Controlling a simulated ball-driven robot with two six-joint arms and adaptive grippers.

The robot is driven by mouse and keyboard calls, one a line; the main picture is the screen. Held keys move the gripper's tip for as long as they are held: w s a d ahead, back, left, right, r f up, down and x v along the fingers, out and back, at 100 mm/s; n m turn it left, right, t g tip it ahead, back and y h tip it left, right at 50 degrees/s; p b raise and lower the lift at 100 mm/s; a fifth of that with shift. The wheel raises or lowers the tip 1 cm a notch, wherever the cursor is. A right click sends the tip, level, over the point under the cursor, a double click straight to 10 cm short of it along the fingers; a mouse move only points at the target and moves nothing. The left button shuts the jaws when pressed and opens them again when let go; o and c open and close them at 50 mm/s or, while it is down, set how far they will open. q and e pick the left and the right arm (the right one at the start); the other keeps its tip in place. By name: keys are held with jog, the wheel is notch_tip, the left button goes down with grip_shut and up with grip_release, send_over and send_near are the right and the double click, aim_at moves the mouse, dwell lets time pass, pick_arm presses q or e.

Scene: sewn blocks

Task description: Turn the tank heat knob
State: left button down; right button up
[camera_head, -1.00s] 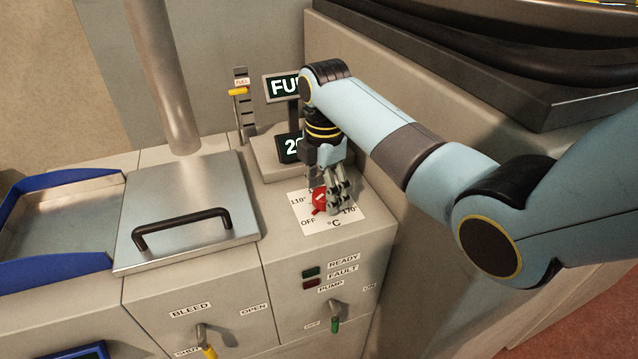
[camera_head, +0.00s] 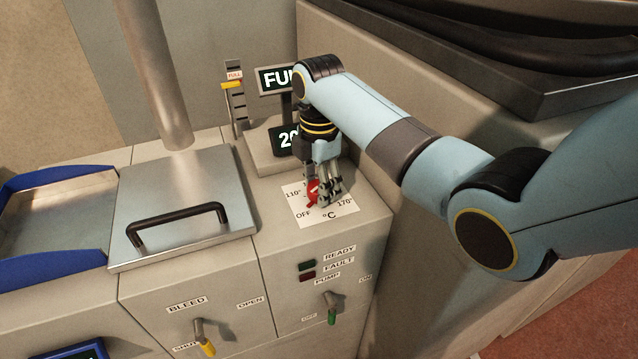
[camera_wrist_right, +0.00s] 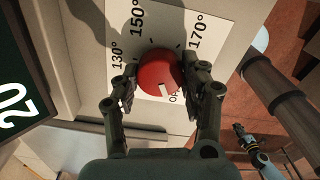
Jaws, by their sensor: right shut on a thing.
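The red tank heat knob (camera_head: 313,191) sits on a white dial card (camera_head: 309,219) marked OFF, 110° and 170°, on top of the right-hand cabinet. My right gripper (camera_head: 328,195) points down over it, its fingers partly hiding the knob and card. In the right wrist view, the round knob (camera_wrist_right: 159,75) lies between the two fingers of the gripper (camera_wrist_right: 160,88), which close on its sides. Its white mark points towards the partly hidden OFF label. A small dark gripper, seemingly my left one (camera_wrist_right: 243,134), shows far off in that view; its jaws are unclear.
A display reading 20 (camera_head: 285,141) stands behind the dial, beside a slider gauge (camera_head: 235,100). A steel lid with a black handle (camera_head: 180,222) lies to the left. The PUMP lever (camera_head: 331,309) and BLEED lever (camera_head: 202,338) are on the cabinet fronts. A wall rises on the right.

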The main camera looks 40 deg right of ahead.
jog(key=m, duration=0.4)
jog(key=shift+m, duration=0.3)
jog(key=m, duration=0.4)
jog(key=shift+m, duration=0.3)
jog(key=m, duration=1.3)
jog(key=shift+m, duration=0.3)
jog(key=m, duration=0.9)
jog(key=shift+m, duration=1.9)
